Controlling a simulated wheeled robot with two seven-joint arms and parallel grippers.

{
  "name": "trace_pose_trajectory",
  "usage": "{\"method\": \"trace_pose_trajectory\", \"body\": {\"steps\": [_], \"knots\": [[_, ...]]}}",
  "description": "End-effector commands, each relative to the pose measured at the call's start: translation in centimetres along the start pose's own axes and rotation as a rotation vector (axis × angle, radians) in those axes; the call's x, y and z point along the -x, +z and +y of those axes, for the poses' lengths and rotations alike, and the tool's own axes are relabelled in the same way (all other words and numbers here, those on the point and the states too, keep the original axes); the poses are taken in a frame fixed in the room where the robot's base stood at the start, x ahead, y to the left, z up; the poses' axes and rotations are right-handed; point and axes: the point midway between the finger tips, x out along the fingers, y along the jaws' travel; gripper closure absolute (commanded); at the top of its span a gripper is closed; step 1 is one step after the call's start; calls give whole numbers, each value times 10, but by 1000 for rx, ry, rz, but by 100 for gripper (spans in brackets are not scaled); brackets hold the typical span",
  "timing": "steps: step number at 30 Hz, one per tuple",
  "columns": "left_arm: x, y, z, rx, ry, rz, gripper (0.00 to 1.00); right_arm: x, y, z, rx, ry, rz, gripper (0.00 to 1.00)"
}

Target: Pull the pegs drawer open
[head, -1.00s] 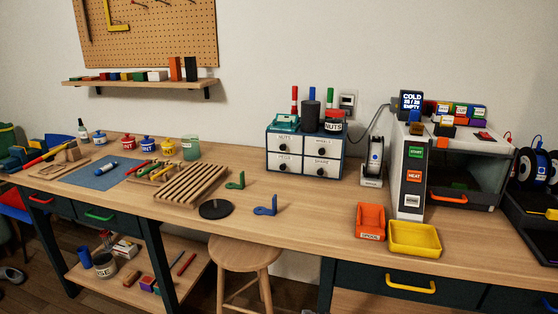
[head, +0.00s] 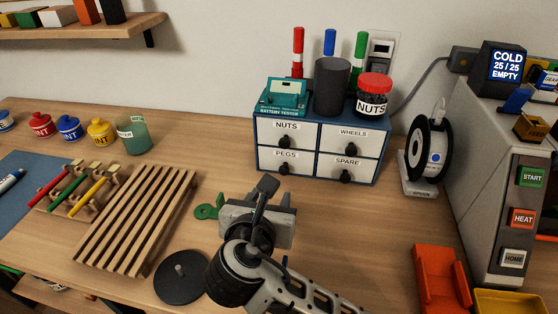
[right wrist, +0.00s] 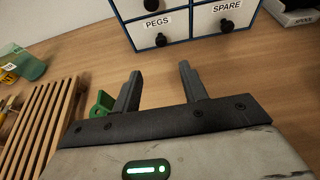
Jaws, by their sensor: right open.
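The pegs drawer (head: 286,158) is the lower left drawer of a small blue and white cabinet on the bench. Its front looks flush with the other drawers. Its dark round knob (head: 284,169) shows in the head view, and the knob also shows in the right wrist view (right wrist: 161,40). My right gripper (right wrist: 160,70) is open and empty, over the bench in front of the cabinet. Its fingers point toward the pegs drawer and are apart from the knob. My left gripper is not in view.
The nuts (head: 287,133), wheels (head: 347,140) and spare (head: 346,167) drawers surround it. A teal battery tester (head: 283,97), a dark cylinder (head: 331,85) and a nuts jar (head: 372,97) stand on top. A green hook-like part (head: 208,210) lies left of my gripper. A spool (head: 428,150) stands right.

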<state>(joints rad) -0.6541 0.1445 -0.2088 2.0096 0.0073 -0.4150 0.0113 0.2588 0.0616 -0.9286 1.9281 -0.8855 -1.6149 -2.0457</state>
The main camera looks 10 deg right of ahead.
Motion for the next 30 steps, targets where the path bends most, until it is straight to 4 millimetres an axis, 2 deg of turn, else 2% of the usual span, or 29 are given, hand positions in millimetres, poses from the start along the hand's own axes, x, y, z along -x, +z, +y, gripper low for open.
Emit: {"method": "trace_pose_trajectory", "body": {"steps": [6,12,18,24,30], "knots": [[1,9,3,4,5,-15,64,-46,0,-1,0,-5,-1,57],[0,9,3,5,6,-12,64,-90,0,-1,-2,-5,0,57],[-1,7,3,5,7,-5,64,-125,0,-1,-2,-4,1,57],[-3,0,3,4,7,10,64,-142,0,-1,-4,-1,1,57],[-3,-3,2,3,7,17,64,-145,0,-1,-4,0,2,57]]}}
